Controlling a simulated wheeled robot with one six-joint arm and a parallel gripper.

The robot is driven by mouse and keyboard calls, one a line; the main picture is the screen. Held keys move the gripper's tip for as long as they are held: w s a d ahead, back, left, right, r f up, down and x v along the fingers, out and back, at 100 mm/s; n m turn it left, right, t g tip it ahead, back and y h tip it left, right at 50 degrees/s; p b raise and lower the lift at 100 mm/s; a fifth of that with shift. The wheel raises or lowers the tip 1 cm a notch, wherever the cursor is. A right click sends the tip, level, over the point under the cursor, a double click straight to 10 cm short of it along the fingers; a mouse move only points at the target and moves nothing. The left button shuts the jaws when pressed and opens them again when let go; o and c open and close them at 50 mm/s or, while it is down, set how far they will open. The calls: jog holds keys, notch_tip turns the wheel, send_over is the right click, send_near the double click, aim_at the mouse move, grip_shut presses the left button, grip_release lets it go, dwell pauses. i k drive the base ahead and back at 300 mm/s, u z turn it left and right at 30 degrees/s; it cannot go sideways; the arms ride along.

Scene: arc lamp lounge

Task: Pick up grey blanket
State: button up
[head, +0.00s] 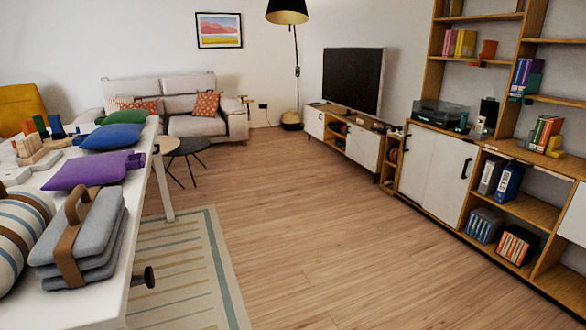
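The grey blanket (98,228) lies folded in a stack near the front end of the white table (112,308) at the left of the head view. A brown strap with a raised handle loop (75,204) wraps around it. The blanket touches or nearly touches a striped roll on its left; I cannot tell which. My gripper is not in view.
A purple cushion-like item (95,171), a blue one (112,136) and a green one (124,117) lie farther along the table. A striped rug (175,262) lies beside it. The wooden floor (310,220) is clear up to the shelves (535,212) and TV cabinet (362,148).

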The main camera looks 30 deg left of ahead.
aim_at(81, 245)
jog(key=i, duration=2.6)
jog(key=u, duration=4.1)
jog(key=i, duration=1)
